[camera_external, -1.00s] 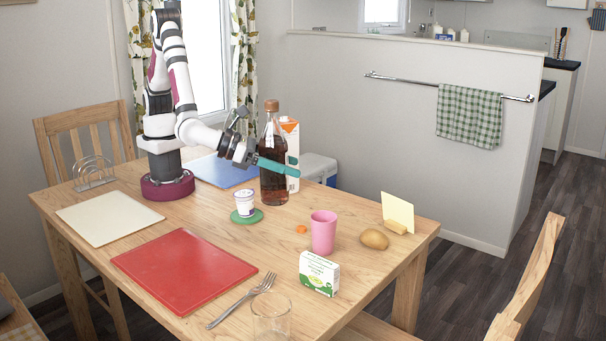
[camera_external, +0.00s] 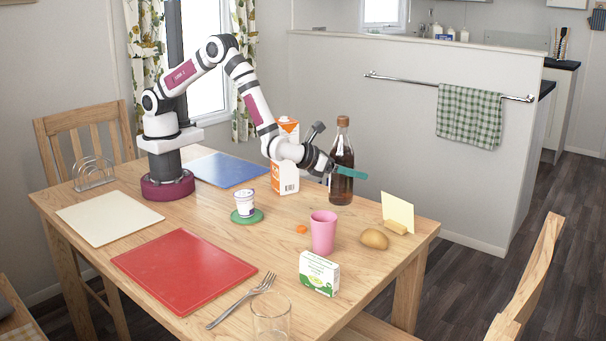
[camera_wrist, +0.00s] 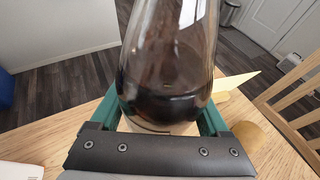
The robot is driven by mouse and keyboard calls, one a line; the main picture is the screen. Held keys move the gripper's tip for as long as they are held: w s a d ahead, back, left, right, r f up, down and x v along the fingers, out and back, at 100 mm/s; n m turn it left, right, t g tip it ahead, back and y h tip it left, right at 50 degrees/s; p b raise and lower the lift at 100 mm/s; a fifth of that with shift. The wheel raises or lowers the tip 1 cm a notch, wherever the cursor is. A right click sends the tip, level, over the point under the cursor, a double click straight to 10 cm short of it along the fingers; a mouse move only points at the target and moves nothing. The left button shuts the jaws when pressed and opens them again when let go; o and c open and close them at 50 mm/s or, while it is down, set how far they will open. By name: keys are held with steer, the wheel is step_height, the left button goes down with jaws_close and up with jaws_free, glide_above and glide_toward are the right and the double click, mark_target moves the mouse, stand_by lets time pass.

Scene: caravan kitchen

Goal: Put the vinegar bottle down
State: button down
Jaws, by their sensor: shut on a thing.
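The vinegar bottle (camera_external: 342,152) is clear glass with dark brown liquid and a brown cap. It stands upright at the far right part of the wooden table (camera_external: 225,225). My gripper (camera_external: 347,172) is shut around its lower body, with teal fingers on either side. In the wrist view the bottle (camera_wrist: 168,60) fills the middle between the teal fingers (camera_wrist: 160,118). I cannot tell whether its base touches the table or hangs just above it.
A pink cup (camera_external: 323,232), a potato (camera_external: 374,239) and a yellow card (camera_external: 398,211) with a small block are in front and right of the bottle. An orange-white carton (camera_external: 285,178) stands to its left. A green-white box (camera_external: 319,273) is nearer. The table's far edge is close behind the bottle.

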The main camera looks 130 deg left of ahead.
mark_target(351, 181)
steer(key=shift+f, duration=1.7)
jaws_free()
steer(key=shift+f, duration=0.15)
steer(key=v, duration=1.2)
steer(key=shift+r, duration=0.2)
